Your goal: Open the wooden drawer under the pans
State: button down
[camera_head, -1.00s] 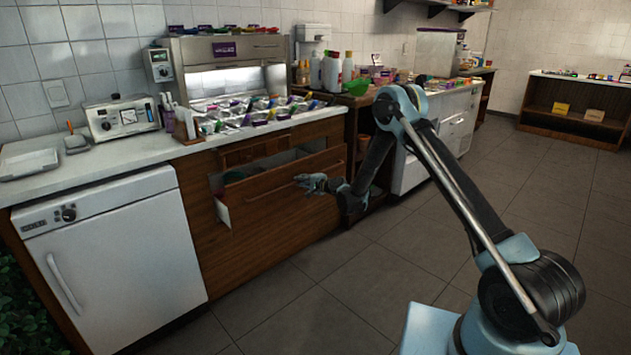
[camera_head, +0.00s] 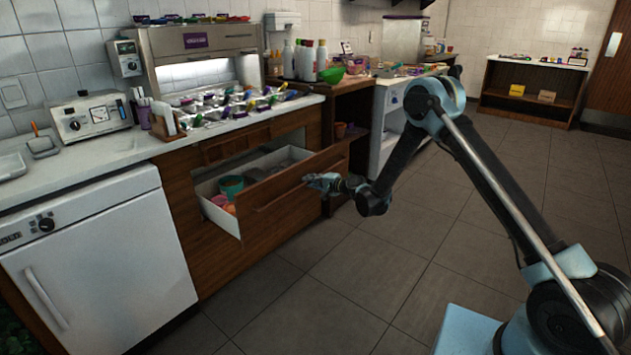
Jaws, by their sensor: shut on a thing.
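The wooden drawer (camera_head: 285,201) is in the counter under the topping pans (camera_head: 225,108), left of the middle in the head view. It is pulled out, and its white inside shows with a teal cup (camera_head: 231,187) and some orange and pink items at the near left. My gripper (camera_head: 314,181) is at the right part of the drawer's front, at the long handle. Its fingers are shut on the handle (camera_head: 280,196), whose right end they partly hide.
A white dishwasher (camera_head: 98,265) stands left of the drawer. An open wooden shelf unit (camera_head: 349,125) stands to its right. Bottles and a green bowl (camera_head: 331,75) are on top of it. The grey tiled floor (camera_head: 300,300) in front is clear.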

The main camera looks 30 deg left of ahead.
jog(key=shift+s, duration=0.1)
jog(key=c, duration=1.9)
grip_release()
jog(key=shift+s, duration=0.1)
jog(key=v, duration=1.2)
